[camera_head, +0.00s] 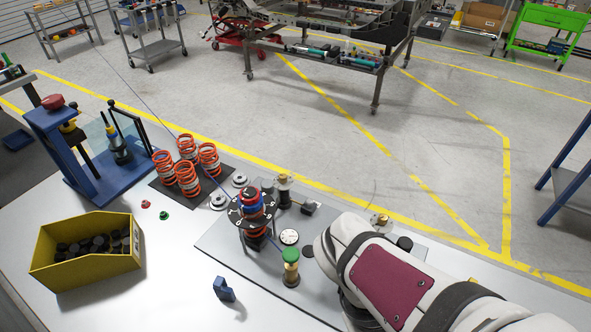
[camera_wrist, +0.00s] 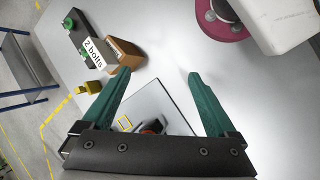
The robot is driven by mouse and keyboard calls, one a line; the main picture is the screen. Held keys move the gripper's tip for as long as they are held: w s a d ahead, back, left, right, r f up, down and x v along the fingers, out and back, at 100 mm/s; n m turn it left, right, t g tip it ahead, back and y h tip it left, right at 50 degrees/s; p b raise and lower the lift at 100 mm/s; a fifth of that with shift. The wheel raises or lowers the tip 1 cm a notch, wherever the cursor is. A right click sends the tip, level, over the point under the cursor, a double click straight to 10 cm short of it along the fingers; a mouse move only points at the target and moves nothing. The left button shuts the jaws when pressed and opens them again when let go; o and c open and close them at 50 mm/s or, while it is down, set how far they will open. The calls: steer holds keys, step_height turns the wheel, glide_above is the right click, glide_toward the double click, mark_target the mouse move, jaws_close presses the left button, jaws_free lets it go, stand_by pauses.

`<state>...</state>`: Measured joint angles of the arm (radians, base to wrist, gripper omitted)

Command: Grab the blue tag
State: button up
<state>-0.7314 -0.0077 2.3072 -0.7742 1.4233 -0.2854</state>
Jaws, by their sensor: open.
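A small dark-blue piece, which looks like the blue tag (camera_head: 224,290), stands on the white table in the head view, just off the front left edge of the grey mat (camera_head: 217,243). I cannot make it out in the wrist view. My gripper (camera_wrist: 158,75) shows in the wrist view with its two green fingers wide apart and nothing between them. In the head view my arm covers the lower right and the gripper's fingers are hidden. The arm is well to the right of the blue tag.
A yellow bin (camera_head: 85,265) of dark parts stands left of the tag. A spring assembly (camera_head: 255,215) and a green-topped post (camera_head: 290,265) stand on the mat. Several orange springs (camera_head: 187,165) stand behind. A "2 bolts" label (camera_wrist: 92,53) and brown box (camera_wrist: 123,50) show in the wrist view.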

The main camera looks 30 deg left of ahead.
steer(key=w+a+f+n+t+h, duration=0.2)
steer(key=a+n+t, duration=0.2)
steer(key=a+n, duration=0.3)
steer(key=n+t+y, duration=0.9)
steer(key=n+y, duration=0.1)
steer(key=n, duration=1.2)
glide_toward(222, 293)
steer(key=x, duration=1)
steer(key=shift+w+f, duration=0.1)
steer(key=shift+w, duration=0.05)
steer(key=shift+w+a+f+n+y, duration=0.1)
steer(key=shift+w+n+y, duration=0.15)
steer(key=shift+n+y, duration=0.05)
steer(key=c, duration=1.4)
